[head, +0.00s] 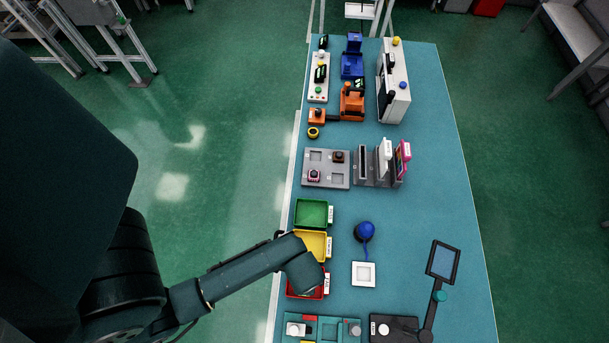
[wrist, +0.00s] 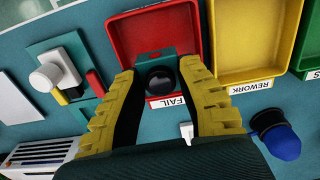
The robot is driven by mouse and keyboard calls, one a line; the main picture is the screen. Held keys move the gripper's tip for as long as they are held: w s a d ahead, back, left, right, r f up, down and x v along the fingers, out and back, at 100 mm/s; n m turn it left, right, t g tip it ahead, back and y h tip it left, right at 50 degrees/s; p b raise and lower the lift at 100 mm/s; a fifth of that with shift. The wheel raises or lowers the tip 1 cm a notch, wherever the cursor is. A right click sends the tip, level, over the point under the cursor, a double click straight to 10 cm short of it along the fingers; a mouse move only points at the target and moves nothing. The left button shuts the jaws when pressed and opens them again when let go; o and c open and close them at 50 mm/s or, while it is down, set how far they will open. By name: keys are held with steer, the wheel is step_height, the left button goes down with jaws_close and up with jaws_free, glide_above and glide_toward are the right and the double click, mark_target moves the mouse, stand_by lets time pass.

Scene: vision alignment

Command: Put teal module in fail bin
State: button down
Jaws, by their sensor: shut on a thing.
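The teal module (wrist: 146,58), with a dark round lens-like part, is held between the two yellow-and-black fingers of my gripper (wrist: 160,84) in the wrist view. The red fail bin (wrist: 123,34), marked FAIL, lies just beyond the module, which overlaps the bin's label-side edge in this view. Its exact height above the bin is unclear. In the head view the end of my arm covers most of the red fail bin (head: 291,292), and the module is hidden.
The yellow rework bin (head: 312,238) and green bin (head: 311,205) stand in a row beyond the fail bin. A blue dome (head: 365,231) and a white square pad (head: 363,274) are to the right. A teal fixture (head: 330,328) stands near the front.

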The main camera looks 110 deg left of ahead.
steer(key=shift+f+b, duration=0.3)
steer(key=shift+f, duration=1.6)
steer(key=shift+f, duration=0.2)
steer(key=c, duration=0.8)
jaws_free()
step_height(320, 180, up, 12)
steer(key=shift+r+p, duration=0.2)
steer(key=shift+p, duration=0.9)
